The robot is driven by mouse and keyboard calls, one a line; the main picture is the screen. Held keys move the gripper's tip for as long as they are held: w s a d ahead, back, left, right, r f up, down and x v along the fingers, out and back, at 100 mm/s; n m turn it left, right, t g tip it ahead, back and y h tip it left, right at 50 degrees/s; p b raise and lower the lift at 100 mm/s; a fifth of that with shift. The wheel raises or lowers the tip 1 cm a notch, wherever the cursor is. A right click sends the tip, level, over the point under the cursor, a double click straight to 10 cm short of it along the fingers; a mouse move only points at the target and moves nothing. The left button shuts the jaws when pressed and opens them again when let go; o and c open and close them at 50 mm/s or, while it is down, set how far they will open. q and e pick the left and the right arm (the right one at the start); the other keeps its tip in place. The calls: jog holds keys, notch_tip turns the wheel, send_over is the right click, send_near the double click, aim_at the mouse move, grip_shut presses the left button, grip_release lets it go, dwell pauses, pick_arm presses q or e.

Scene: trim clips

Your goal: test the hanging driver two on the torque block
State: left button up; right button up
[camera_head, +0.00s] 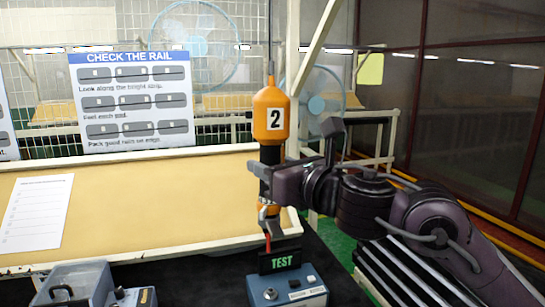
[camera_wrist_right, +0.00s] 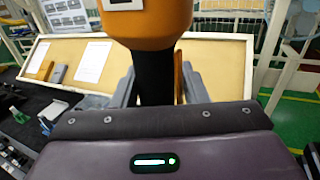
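Driver two (camera_head: 271,113) is orange with a white "2" label and a black grip, and hangs upright from a cord. My right gripper (camera_head: 264,180) is at its black grip, with a finger on each side, and appears shut on it. In the right wrist view the black grip (camera_wrist_right: 155,78) stands between the grey fingers. The torque block (camera_head: 288,291) is a blue-grey box with a lit green "TEST" display, directly below the driver. The driver's lower end is just behind the display; I cannot tell whether it touches the block. My left gripper is not in view.
A clear-lidded bin (camera_head: 75,287) and a small blue-grey device (camera_head: 137,297) stand at the lower left of the dark bench. A tan sloped board (camera_head: 150,205) with a paper sheet (camera_head: 38,212) runs behind. Dark slatted rails (camera_head: 400,275) lie at the right.

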aim_at(271, 155)
jog(key=c, duration=0.7)
jog(key=shift+r, duration=0.15)
grip_shut()
jog(key=shift+b, duration=0.3)
jog(key=shift+w, duration=0.3)
jog(key=w+n+g+y+p, duration=0.5)
jog(key=w+p, duration=0.2)
jog(key=w, duration=0.7)
notch_tip(271, 155, down, 24)
jog(key=b, duration=2)
jog(key=shift+w+a+f, duration=0.2)
jog(key=shift+w+a, duration=0.1)
jog(key=shift+w, duration=0.05)
jog(key=shift+f+b, duration=0.45)
jog(key=shift+f, duration=0.05)
